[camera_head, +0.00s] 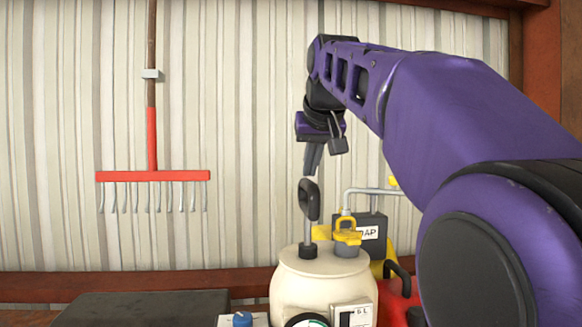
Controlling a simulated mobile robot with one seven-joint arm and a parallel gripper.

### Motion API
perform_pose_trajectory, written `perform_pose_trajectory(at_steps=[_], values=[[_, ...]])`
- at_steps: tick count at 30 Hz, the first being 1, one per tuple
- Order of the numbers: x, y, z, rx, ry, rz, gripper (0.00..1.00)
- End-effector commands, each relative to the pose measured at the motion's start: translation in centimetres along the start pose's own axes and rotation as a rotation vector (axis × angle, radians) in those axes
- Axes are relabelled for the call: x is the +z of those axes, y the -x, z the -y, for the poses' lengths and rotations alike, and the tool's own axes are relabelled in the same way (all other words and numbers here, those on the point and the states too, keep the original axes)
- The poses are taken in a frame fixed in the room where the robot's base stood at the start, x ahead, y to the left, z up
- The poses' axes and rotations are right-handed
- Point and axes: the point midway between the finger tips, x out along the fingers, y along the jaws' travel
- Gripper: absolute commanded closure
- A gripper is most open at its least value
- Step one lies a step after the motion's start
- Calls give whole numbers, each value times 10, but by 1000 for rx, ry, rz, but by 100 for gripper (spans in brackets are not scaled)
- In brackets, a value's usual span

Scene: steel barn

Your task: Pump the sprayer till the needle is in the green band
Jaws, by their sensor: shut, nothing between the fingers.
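The sprayer (295,287) is a cream tank at the bottom middle of the head view. Its pump handle (309,200) is a dark grip on a grey rod that rises from a black collar. A yellow part sits on top of the tank, right of the rod. The gauge (307,321) is cut off by the lower edge; a bit of green shows, but I cannot read the needle. My gripper (312,170) is shut and empty, pointing down just above the pump handle. I cannot tell whether its tips touch the handle.
A red rake (153,175) hangs on the pale corrugated wall at left. A dark box (145,308) and a blue knob (242,320) are left of the sprayer. Behind it stands a dark labelled dispenser (369,230); a red can (396,297) is at right.

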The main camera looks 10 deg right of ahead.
Motion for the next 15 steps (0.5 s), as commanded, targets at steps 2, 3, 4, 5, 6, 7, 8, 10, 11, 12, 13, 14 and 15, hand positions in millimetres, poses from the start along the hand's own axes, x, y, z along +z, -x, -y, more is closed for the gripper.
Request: perform_pose_trajectory(at_steps=[2, 3, 4, 5, 6, 7, 8, 10, 11, 12, 13, 14, 15], values=[[0, 0, 0, 0, 0, 0, 100], [2, -2, 0, 0, 0, 1, 100], [4, -4, 0, 0, 0, 1, 100], [6, -6, 0, 0, 0, 1, 100], [11, -11, 0, 0, 0, 2, 100], [15, -15, 0, 0, -1, 3, 100], [20, -20, 0, 0, -1, 3, 100], [29, -29, 0, 0, -1, 4, 100], [33, -33, 0, 0, -1, 4, 100], [37, -37, 0, 0, -1, 3, 100], [40, -40, 0, 0, -1, 3, 100], [43, -42, -1, 1, -1, 3, 100], [45, -45, -1, 1, -1, 3, 100]])
